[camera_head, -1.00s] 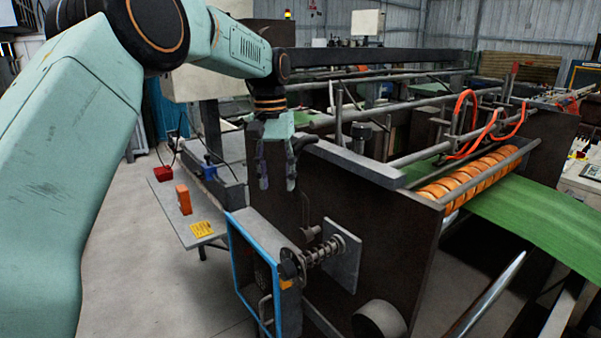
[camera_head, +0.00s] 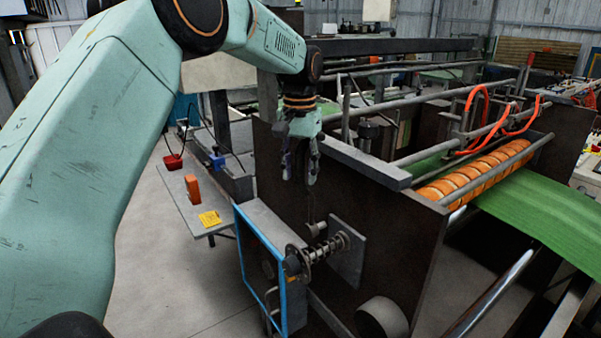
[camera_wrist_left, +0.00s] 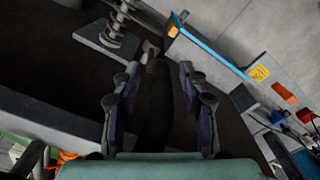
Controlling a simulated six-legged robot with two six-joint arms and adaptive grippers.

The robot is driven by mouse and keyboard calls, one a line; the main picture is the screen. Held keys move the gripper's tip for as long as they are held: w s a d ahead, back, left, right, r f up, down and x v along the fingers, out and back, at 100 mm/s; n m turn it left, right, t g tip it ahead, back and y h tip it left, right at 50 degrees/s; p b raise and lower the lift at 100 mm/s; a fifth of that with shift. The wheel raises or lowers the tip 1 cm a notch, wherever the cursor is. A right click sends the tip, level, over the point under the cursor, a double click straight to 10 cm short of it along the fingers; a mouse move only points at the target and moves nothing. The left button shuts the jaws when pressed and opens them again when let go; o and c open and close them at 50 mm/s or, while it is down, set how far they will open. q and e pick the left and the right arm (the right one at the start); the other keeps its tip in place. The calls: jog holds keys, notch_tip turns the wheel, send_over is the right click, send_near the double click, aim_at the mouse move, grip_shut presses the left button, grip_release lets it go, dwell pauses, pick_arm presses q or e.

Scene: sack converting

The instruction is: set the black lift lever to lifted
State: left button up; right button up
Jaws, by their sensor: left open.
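The black lift lever (camera_wrist_left: 155,105) shows in the left wrist view as a dark, long bar between my two fingers, hard to tell from the dark side panel. In the head view only a thin dark part of the lever (camera_head: 308,208) shows, above a small grey knob (camera_head: 317,229) on the panel. My left gripper (camera_head: 299,178) hangs fingers-down just above it, in front of the panel. In the left wrist view the gripper (camera_wrist_left: 158,75) is open, with a finger on each side of the bar. Contact cannot be told. My right gripper is not in view.
A spring shaft (camera_head: 325,248) on a grey plate and a blue-edged box (camera_head: 262,250) stick out below the gripper. The dark machine panel (camera_head: 400,225) stands right behind it. A side table (camera_head: 190,215) with small coloured items stands at the left. Floor is clear further left.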

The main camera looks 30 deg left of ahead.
pick_arm(q)
jog(key=shift+a+f, duration=0.1)
jog(key=shift+f, duration=0.7)
jog(key=shift+r, duration=0.1)
jog(key=c, duration=0.4)
grip_shut()
